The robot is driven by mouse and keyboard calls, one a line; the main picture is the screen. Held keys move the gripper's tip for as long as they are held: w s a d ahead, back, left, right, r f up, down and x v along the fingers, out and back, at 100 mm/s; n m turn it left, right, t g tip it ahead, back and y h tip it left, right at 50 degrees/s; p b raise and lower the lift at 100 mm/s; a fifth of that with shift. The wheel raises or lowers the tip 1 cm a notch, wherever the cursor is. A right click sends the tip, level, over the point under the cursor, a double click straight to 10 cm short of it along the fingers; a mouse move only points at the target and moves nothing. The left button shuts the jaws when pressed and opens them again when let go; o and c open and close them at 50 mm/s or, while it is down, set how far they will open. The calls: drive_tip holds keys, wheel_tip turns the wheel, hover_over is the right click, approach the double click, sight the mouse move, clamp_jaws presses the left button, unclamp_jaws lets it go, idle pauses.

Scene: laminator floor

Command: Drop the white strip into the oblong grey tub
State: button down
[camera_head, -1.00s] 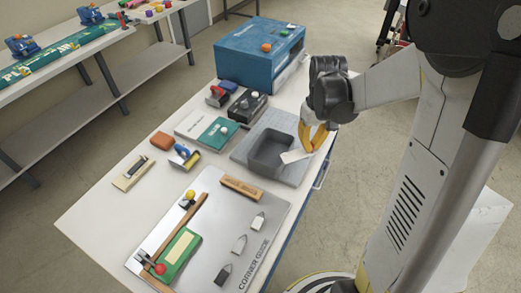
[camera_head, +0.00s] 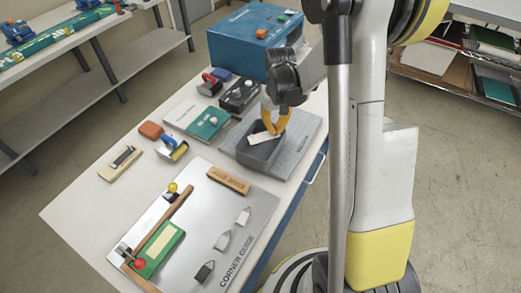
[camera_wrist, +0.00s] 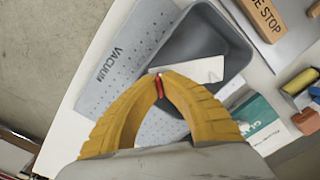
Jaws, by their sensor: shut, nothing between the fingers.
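The oblong grey tub (camera_head: 277,153) stands on the grey perforated board, its opening facing up. The white strip (camera_head: 262,138) shows within the tub's opening in the head view, tilted. In the wrist view the white strip (camera_wrist: 205,69) lies across the dark inside of the tub (camera_wrist: 203,38), just beyond my fingertips. I cannot tell whether it rests on the tub's floor or leans on a wall. My gripper (camera_head: 273,130) is above the tub, pointing down. Its yellow fingers meet at the red tips (camera_wrist: 158,86), shut and with nothing between them.
The perforated board (camera_head: 304,132) marked VACUUM lies under the tub. A blue box (camera_head: 240,48) stands behind. A teal booklet (camera_head: 208,122), a wooden block (camera_head: 229,180) and a corner guide plate (camera_head: 205,200) lie nearby. Bare table shows at the left front.

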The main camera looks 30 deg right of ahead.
drive_tip(key=shift+f, duration=0.3)
drive_tip(key=c, duration=1.5)
unclamp_jaws()
drive_tip(key=shift+c, duration=0.2)
wheel_tip(320, 180, up, 12)
drive_tip(key=shift+r, duration=0.1)
drive_tip(key=s+a+n+t+b, duration=0.1)
drive_tip(key=s+a+t+b, duration=0.6)
drive_tip(key=s+a, duration=0.6)
drive_tip(key=s, duration=0.3)
drive_tip(key=shift+s+a, duration=0.25)
drive_tip(key=shift+a, duration=0.1)
